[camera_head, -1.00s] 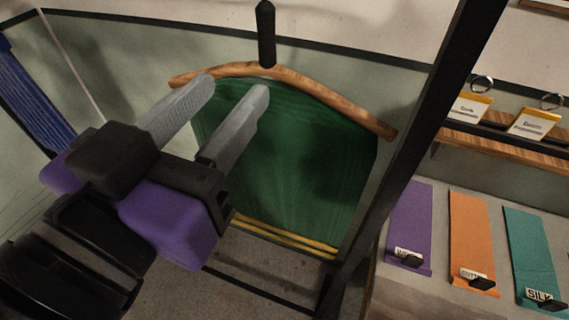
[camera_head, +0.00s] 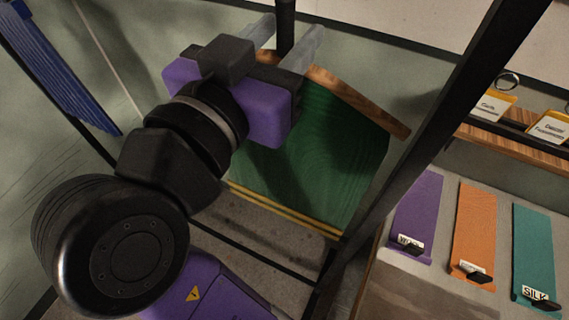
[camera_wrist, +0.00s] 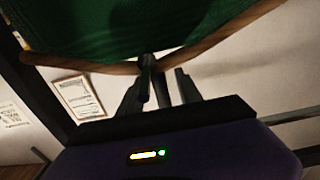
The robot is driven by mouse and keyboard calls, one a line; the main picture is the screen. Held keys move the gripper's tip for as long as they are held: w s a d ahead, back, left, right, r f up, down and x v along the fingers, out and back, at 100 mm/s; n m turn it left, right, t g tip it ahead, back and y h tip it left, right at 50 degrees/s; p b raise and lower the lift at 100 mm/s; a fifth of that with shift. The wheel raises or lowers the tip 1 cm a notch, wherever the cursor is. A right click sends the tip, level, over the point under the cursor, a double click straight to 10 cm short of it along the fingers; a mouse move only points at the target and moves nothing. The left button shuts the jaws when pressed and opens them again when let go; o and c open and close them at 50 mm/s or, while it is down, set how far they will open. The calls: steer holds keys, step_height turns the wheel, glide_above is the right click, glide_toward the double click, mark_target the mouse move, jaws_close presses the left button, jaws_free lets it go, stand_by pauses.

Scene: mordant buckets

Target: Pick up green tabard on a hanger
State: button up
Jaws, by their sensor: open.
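The green tabard (camera_head: 318,160) hangs from a curved wooden hanger (camera_head: 365,100) with yellow bands along its lower edge. A black upright grip (camera_head: 286,28) rises from the hanger's middle. My gripper (camera_head: 293,27) is open, and its grey fingers lie on either side of the black grip in the head view. My arm and gripper body hide the hanger's left part and some of the tabard. In the wrist view the tabard (camera_wrist: 130,28) and hanger (camera_wrist: 205,46) are at the top, with the grip (camera_wrist: 147,68) near the fingers; contact cannot be told.
A dark slanting frame post (camera_head: 440,110) stands right of the tabard. Beyond it are purple, orange and teal strips (camera_head: 472,230) on a table and small cards on a wooden shelf (camera_head: 530,143). A blue hanging cloth (camera_head: 55,80) is at the left.

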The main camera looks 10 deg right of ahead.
jaws_close()
stand_by(1.4)
